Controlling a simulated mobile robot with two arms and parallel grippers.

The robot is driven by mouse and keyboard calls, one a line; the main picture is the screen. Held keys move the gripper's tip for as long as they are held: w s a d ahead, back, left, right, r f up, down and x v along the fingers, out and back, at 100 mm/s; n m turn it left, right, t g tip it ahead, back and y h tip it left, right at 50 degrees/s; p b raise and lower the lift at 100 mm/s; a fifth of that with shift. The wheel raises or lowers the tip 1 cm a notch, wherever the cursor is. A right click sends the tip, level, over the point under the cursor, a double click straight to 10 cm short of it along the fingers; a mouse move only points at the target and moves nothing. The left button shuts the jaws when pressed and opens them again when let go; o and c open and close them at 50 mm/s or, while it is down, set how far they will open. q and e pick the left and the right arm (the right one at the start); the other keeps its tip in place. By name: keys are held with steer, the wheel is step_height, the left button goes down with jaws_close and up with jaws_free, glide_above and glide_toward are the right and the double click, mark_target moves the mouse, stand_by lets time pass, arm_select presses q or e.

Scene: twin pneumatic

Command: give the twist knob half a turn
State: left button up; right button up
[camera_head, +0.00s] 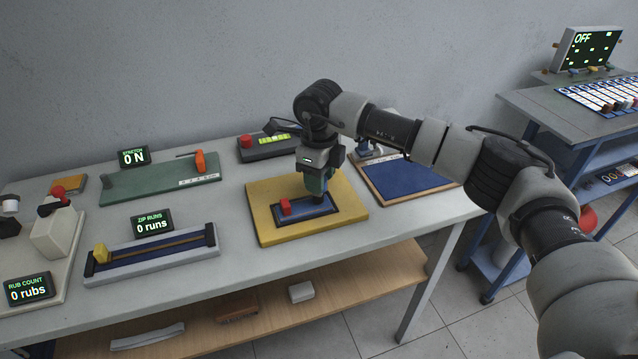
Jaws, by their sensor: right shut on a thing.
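A yellow board (272,226) lies on the grey bench with a dark-rimmed blue plate on it (318,216). My right gripper (317,196) points straight down over the right part of the plate. It is shut on a small dark part there, which I take to be the twist knob. The fingers hide most of it, so its shape and turn angle cannot be read. My left gripper is not in view.
A zip track (150,258) and a green stretch board (150,184) stand to the left. A blue-topped wooden tray (405,180) is just right of the yellow board. A dark box with a red button (268,146) is behind it.

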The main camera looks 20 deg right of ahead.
steer(key=n+b, duration=0.1)
steer(key=n, duration=0.2)
steer(key=shift+w+n+b, duration=0.1)
steer(key=shift+n+b, duration=0.2)
steer(key=shift+b, duration=0.1)
steer(key=n+b, duration=0.1)
steer(key=n, duration=0.3)
steer(key=shift+n+b, duration=0.3)
steer(key=n+b, duration=0.1)
steer(key=n, duration=0.3)
steer(key=shift+w, duration=0.1)
steer(key=shift+r+n, duration=0.1)
steer(key=shift+n, duration=1.8)
steer(key=o, duration=0.9)
